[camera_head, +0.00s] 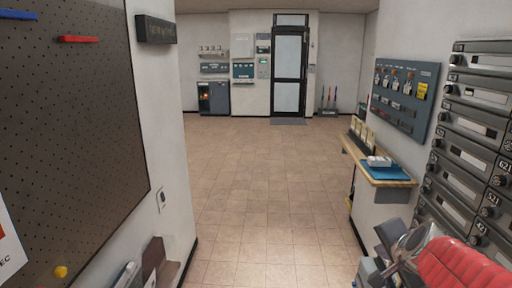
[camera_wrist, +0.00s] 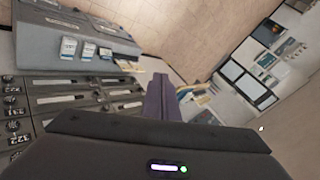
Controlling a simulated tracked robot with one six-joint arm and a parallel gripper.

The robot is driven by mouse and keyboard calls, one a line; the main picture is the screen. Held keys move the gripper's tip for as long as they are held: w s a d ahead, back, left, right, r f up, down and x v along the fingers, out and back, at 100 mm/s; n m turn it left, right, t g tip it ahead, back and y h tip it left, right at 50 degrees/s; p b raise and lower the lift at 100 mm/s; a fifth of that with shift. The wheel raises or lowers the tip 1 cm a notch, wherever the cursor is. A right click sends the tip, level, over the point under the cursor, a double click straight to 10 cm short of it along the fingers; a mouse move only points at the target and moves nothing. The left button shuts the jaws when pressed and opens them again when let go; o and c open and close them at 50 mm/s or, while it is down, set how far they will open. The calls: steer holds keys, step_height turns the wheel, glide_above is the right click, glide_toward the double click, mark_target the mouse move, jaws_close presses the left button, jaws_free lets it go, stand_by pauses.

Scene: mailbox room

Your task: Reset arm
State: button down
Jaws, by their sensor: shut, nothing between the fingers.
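My gripper (camera_wrist: 161,82) shows in the wrist view as dark fingers held together, pointing away from the camera. It is shut, with nothing held at its tips. The dark wrist body with a small lit indicator fills the bottom of that view. The wrist view is strongly tilted, with grey mailboxes (camera_wrist: 60,102) to the left of the fingers and floor beyond them. In the head view, grey and red parts crowd the lower right corner; I cannot make out the fingertips there.
Mailboxes (camera_head: 466,155) line the right wall in the head view. A wooden shelf (camera_head: 395,182) with a blue tray (camera_head: 384,171) juts out before them. A pegboard (camera_head: 75,125) covers the left wall. The tiled floor (camera_head: 270,175) is clear to the glass door (camera_head: 290,70).

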steer(key=s+a+f+n+g+y, duration=0.2)
steer(key=s+a+f+n+g, duration=0.1)
steer(key=s+a+n, duration=1.1)
steer(key=s+a+g, duration=0.1)
steer(key=s+a, duration=0.1)
steer(key=s, duration=0.1)
steer(key=shift+s+n, duration=0.25)
steer(key=shift+n, duration=0.05)
